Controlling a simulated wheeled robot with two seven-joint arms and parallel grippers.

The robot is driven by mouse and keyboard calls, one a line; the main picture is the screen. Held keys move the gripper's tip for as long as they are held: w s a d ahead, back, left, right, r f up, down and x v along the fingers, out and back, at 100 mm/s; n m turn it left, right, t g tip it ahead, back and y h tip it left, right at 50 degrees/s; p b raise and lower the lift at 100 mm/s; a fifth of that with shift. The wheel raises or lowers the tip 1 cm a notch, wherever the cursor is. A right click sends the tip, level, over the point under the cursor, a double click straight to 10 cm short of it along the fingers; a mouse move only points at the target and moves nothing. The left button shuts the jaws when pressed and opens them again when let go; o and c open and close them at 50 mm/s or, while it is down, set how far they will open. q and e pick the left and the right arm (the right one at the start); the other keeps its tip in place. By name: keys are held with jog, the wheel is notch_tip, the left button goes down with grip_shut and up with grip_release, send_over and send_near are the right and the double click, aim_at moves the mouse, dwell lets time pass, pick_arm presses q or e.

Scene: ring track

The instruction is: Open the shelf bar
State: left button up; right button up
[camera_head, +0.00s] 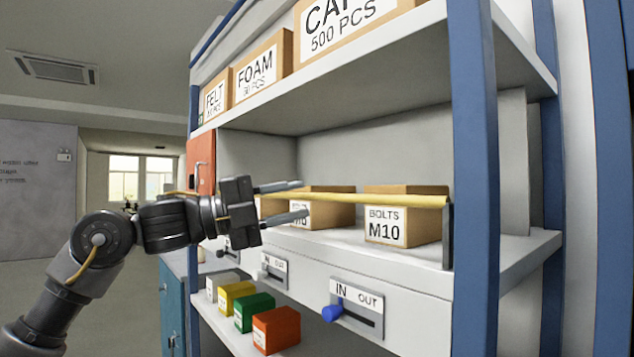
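The yellow shelf bar (385,199) runs level across the front of the middle shelf. Its right end is at a dark upright bracket (448,237) beside the blue post. My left gripper (303,199) is open, its two fingers pointing right. In the picture one finger lies above the bar and one below it, with the bar passing between them. I cannot tell whether either finger touches it. The gripper body hides part of the bar to the left. My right gripper is not in view.
Behind the bar stand cardboard boxes, one marked BOLTS M10 (406,216). Below are IN/OUT sliders, one with a blue knob (332,313), and small coloured boxes, including an orange one (276,330). A blue shelf post (473,170) stands at the right. Open floor lies at left.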

aim_at(310, 198)
pick_arm(q)
jog(key=p+x, duration=0.1)
jog(key=x, duration=0.2)
jog(key=shift+w+d+r+p, duration=0.15)
jog(key=shift+w+d+p, duration=0.1)
jog(key=shift+d+p, duration=0.1)
jog(key=shift+d, duration=0.3)
